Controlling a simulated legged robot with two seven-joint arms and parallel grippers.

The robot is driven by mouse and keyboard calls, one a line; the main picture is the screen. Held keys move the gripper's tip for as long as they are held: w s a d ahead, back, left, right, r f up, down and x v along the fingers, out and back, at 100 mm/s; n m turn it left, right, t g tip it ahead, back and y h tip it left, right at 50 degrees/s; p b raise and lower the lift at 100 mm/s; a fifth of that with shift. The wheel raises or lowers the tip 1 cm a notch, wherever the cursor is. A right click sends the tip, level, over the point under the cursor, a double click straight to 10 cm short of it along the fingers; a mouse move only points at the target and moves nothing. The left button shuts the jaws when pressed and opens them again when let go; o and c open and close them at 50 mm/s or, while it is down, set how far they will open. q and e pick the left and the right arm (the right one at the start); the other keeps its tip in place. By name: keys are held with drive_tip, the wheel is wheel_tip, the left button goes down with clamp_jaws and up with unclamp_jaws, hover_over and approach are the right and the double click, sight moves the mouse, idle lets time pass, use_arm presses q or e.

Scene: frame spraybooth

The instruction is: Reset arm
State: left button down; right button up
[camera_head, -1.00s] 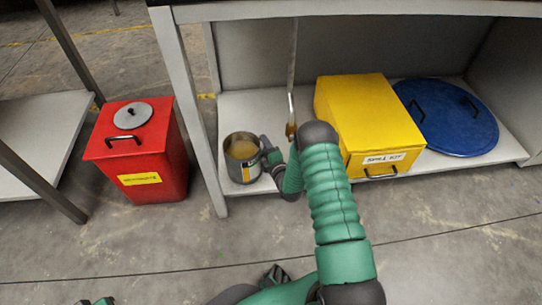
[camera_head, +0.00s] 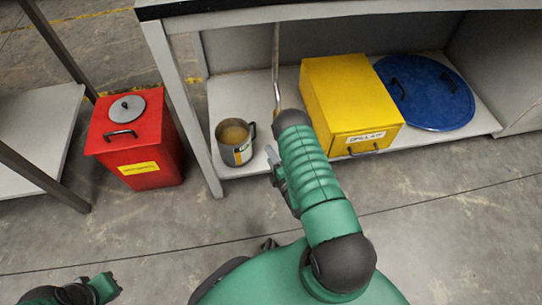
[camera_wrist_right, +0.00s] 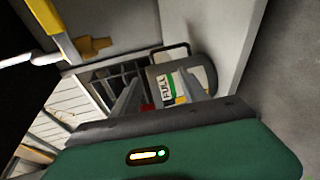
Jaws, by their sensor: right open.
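A grey metal cup (camera_head: 232,157) with a yellowish-brown content stands upright on the lower shelf, its handle toward the right. My right gripper (camera_head: 271,157) is open and empty, just right of the cup and apart from it. In the wrist view the cup (camera_wrist_right: 172,84) with a "FULL" label shows beyond the two spread fingers of my right gripper (camera_wrist_right: 158,90). Part of my left arm shows at the bottom left of the head view, where its gripper (camera_head: 108,286) is too small to judge.
A yellow spill kit box (camera_head: 350,95) and a round blue lid (camera_head: 432,92) lie on the grey shelf (camera_head: 232,97) to the right. A red bin (camera_head: 150,150) stands on the floor left of the shelf's leg. A thin pipe (camera_head: 276,65) hangs behind my right arm. Front floor is clear.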

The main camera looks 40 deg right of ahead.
drive_tip(key=w+a+r+m+g+y+p, duration=0.2)
drive_tip(key=w+a+r+m+g+p, duration=0.15)
drive_tip(key=w+r, duration=0.4)
drive_tip(key=s+a+r+m+g+y+p, duration=0.1)
drive_tip(key=s+a+r+m+g, duration=0.15)
drive_tip(key=a+r+m, duration=0.45)
drive_tip(key=s+a+r+m+g+y+p, duration=0.1)
drive_tip(key=s+a+r+m+g+p, duration=0.15)
drive_tip(key=s+a+r, duration=0.4)
drive_tip(key=s+a+r+m+g+y+p, duration=0.15)
drive_tip(key=s+a+r+g, duration=0.25)
drive_tip(key=s+r, duration=0.5)
drive_tip(key=w+a+r+p+v, duration=0.1)
drive_tip(key=w+p+v, duration=0.2)
drive_tip(key=p+v, duration=1.4)
drive_tip(key=w+a+p+v, duration=0.1)
drive_tip(key=w+p+v, duration=0.3)
drive_tip(key=p+v, duration=1.3)
drive_tip(key=shift+d+r+h+p, duration=0.25)
drive_tip(key=shift+r+h+p, duration=0.15)
drive_tip(key=shift+p, duration=0.85)
drive_tip(key=shift+w, duration=0.2)
